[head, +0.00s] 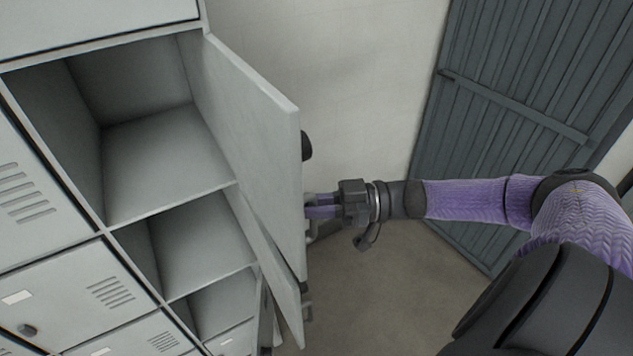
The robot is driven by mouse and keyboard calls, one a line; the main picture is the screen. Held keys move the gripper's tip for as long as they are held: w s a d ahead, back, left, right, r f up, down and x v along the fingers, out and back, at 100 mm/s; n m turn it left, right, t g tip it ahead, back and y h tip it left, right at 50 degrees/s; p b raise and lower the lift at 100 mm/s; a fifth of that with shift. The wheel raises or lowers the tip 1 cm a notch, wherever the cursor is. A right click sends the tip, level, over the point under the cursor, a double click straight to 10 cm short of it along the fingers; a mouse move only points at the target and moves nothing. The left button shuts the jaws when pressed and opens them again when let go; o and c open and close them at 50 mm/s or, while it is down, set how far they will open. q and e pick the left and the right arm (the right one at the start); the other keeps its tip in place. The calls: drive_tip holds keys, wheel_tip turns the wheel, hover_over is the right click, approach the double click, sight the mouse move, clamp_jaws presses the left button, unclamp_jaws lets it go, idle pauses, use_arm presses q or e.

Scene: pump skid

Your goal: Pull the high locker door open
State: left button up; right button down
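The high locker door (258,140) is a pale grey panel hinged at the right side of an upper compartment (160,155). It stands wide open, jutting out from the locker front, and the compartment is empty. A dark round knob (306,146) shows past the door's free edge, on its outer side. My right gripper (314,210) is at the outer side of the door, close to its free edge and below the knob. Its fingertips are partly hidden by the door, so I cannot tell whether they touch it or are shut. My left gripper is not in view.
Below, further locker compartments (200,240) also stand open, with another door (272,260) swung out under the high one. Shut locker doors (85,295) lie at left. A dark slatted gate (510,110) stands at right. Floor (385,290) is clear between lockers and gate.

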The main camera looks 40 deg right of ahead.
drive_tip(key=shift+r, duration=0.1)
drive_tip(key=c, duration=1)
unclamp_jaws()
drive_tip(key=shift+w, duration=0.1)
drive_tip(key=o, duration=0.4)
drive_tip(key=shift+w, duration=0.1)
drive_tip(key=shift+c, duration=0.2)
drive_tip(key=b+v, duration=0.1)
drive_tip(key=v, duration=0.9)
